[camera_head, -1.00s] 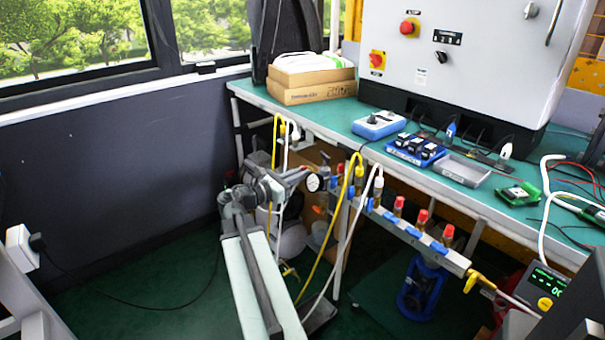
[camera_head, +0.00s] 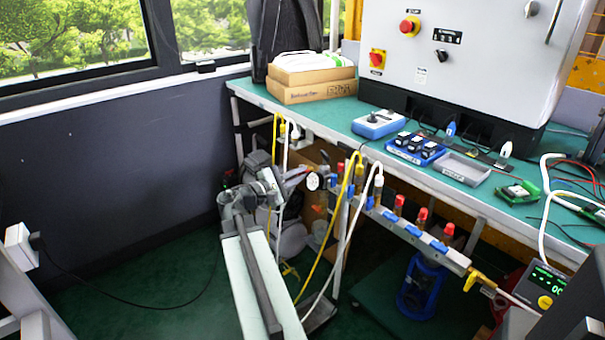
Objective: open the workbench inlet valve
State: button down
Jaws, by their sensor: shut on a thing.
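A grey manifold rail (camera_head: 405,230) runs along the bench's front edge, with several blue valve handles and red-capped fittings. A yellow handle (camera_head: 474,280) is at its right end. I cannot tell which handle is the inlet valve. A round white-faced gauge (camera_head: 313,181) is at the rail's left end. My arm reaches up from the bottom, and my gripper (camera_head: 298,174) is beside the gauge at that left end. It is shut on a small part there. The fingers and the held part are too small and partly hidden to make out clearly.
Yellow and white hoses (camera_head: 340,240) hang in loops in front of the rail, close to my gripper. The green workbench (camera_head: 330,118) carries boxes, a blue device and a large grey cabinet (camera_head: 470,50). A blue pump-like unit (camera_head: 420,285) stands underneath.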

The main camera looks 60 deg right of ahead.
jog(key=shift+s+f+m, duration=0.15)
jog(key=shift+s+m, duration=0.05)
jog(key=shift+m, duration=1.65)
jog(key=shift+s+f+m, duration=0.1)
jog(key=shift+s+m, duration=0.1)
jog(key=shift+m, duration=1.65)
jog(key=c, duration=1.5)
grip_release()
jog(key=shift+w, duration=0.1)
jog(key=v, duration=0.7)
jog(key=shift+w+a+r, duration=0.1)
jog(key=shift+w+a, duration=0.05)
jog(key=shift+a, duration=0.2)
